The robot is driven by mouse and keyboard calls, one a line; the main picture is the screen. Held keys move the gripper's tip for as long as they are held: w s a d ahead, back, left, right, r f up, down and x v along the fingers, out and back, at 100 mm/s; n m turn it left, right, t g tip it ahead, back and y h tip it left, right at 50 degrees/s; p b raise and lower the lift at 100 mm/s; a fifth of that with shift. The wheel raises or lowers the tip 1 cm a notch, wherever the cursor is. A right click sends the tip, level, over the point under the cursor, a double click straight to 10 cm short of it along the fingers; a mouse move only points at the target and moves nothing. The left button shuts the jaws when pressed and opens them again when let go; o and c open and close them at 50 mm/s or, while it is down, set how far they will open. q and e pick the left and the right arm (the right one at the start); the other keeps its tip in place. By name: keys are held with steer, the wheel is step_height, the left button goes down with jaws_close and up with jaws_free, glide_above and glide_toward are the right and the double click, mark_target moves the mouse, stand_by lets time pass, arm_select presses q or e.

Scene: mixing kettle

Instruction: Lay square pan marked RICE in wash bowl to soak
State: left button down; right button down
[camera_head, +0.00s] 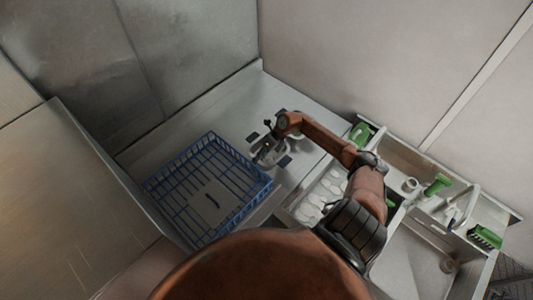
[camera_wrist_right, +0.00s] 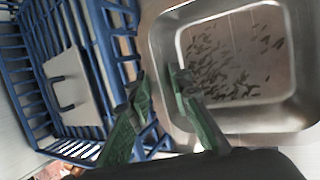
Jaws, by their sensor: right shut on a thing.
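A square metal pan (camera_wrist_right: 294,75) with rounded corners fills the right of the wrist view. Dark grains are scattered over its floor; no RICE marking is readable. My right gripper (camera_wrist_right: 157,80) is shut on the pan's near-left wall, a finger on each side. In the head view my right gripper (camera_head: 266,148) is over the steel counter, just right of the blue rack, and the pan is hard to make out. A basin with pale round blobs (camera_head: 325,190) lies right of it, partly behind my arm; I cannot tell whether it is the wash bowl. My left gripper is out of view.
The blue wire rack (camera_head: 208,188) holds a flat grey plate with a dark handle. A bare basin (camera_head: 415,268) is at lower right. Green brushes (camera_head: 437,184) and a white cup (camera_head: 409,185) stand on the ledge behind. Counter behind the rack is clear.

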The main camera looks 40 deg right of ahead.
step_height(320, 180, up, 7)
steer(key=p, duration=0.4)
steer(key=shift+f, duration=0.1)
step_height(320, 180, up, 5)
steer(key=p, duration=0.3)
stand_by(0.5)
